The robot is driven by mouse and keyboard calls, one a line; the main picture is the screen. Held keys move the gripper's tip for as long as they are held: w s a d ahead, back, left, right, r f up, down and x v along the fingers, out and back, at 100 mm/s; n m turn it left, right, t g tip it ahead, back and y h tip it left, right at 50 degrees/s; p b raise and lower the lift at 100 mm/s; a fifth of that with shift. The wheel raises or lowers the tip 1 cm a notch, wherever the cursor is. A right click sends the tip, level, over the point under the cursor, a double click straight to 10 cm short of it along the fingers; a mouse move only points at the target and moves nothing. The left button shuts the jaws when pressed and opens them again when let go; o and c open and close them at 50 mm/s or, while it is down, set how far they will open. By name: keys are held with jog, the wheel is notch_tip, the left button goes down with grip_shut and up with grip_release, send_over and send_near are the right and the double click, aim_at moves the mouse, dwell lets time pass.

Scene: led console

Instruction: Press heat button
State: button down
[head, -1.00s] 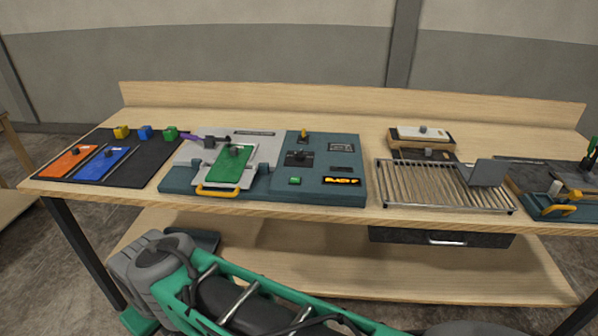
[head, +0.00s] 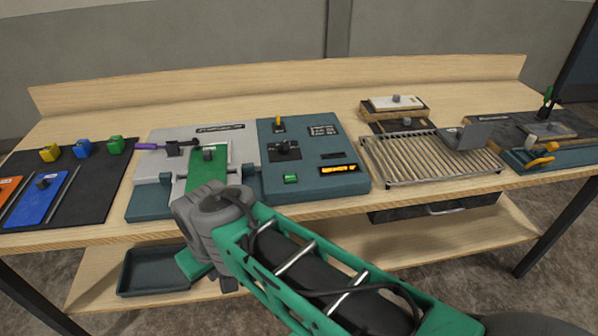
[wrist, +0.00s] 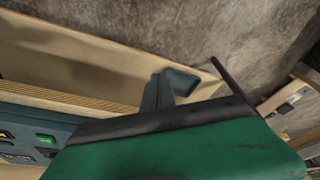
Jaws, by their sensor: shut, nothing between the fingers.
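The teal console (head: 350,187) sits at the bench's front edge in the head view. A small lit green button (head: 290,179) is at its front left, which I take as the heat button; no label on it is readable. It also shows at the left edge of the wrist view (wrist: 45,140). My gripper (head: 226,284) hangs in front of the bench, lower than the console and to its left, partly hidden by my wrist. Its dark fingers (wrist: 157,92) are shut and empty in the wrist view, well apart from the button.
Beside the button is an orange-lit display (head: 338,170), with a black knob (head: 284,150) and yellow switch (head: 279,122) behind. A green plate (head: 208,160) lies left, a wire rack (head: 430,160) right. A tray (head: 155,270) stands on the lower shelf.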

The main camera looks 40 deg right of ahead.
jog(key=shift+s, duration=0.1)
jog(key=w+d+r+n+t, duration=0.1)
jog(key=w+d+r+n, duration=0.1)
jog(key=w+d+r, duration=0.3)
notch_tip(320, 180, up, 8)
jog(key=n+t+y+p, duration=0.1)
jog(key=n+t, duration=0.4)
jog(key=n, duration=0.3)
send_over(293, 178)
jog(key=shift+s+f, duration=0.1)
jog(key=shift+f, duration=0.05)
jog(key=shift+f, duration=0.15)
notch_tip(293, 178, down, 8)
jog(key=b, duration=0.5)
jog(key=shift+f+b, duration=0.25)
jog(key=shift+b, duration=0.35)
